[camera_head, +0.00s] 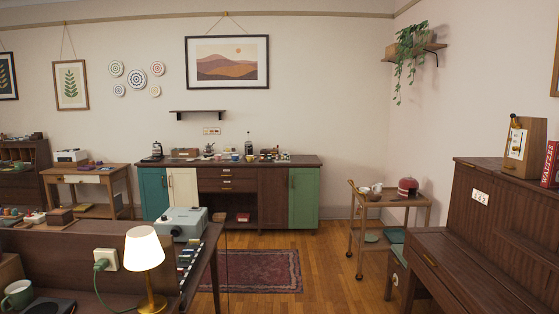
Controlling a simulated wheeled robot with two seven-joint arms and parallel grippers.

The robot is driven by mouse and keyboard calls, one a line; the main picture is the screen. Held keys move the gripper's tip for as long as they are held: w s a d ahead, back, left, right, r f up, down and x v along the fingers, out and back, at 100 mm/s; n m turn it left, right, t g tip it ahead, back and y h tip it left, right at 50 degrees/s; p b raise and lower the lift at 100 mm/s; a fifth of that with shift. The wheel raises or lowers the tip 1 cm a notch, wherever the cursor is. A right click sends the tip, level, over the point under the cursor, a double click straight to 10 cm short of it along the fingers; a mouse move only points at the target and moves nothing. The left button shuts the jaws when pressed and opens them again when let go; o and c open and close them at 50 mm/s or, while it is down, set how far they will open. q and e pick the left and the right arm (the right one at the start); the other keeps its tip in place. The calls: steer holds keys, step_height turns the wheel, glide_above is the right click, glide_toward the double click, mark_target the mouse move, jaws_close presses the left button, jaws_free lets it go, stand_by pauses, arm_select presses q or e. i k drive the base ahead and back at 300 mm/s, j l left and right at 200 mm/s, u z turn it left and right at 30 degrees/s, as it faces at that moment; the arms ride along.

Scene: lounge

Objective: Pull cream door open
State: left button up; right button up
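The cream door (183,194) is on the long wooden cabinet (262,164) against the back wall. It sits between a teal door (153,193) on its left and a column of brown drawers on its right. It looks closed, and its handle is too small to make out clearly. The cabinet is across the room from me. Neither of my grippers shows in the head view.
A wooden desk with a lit lamp (145,250) and a pale green device (182,224) stands at front left, partly in front of the cabinet. A rug (249,271) lies on open floor. A trolley (389,199) and piano (470,240) stand right.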

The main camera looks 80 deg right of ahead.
mark_target(183, 183)
steer(key=z, duration=2.2)
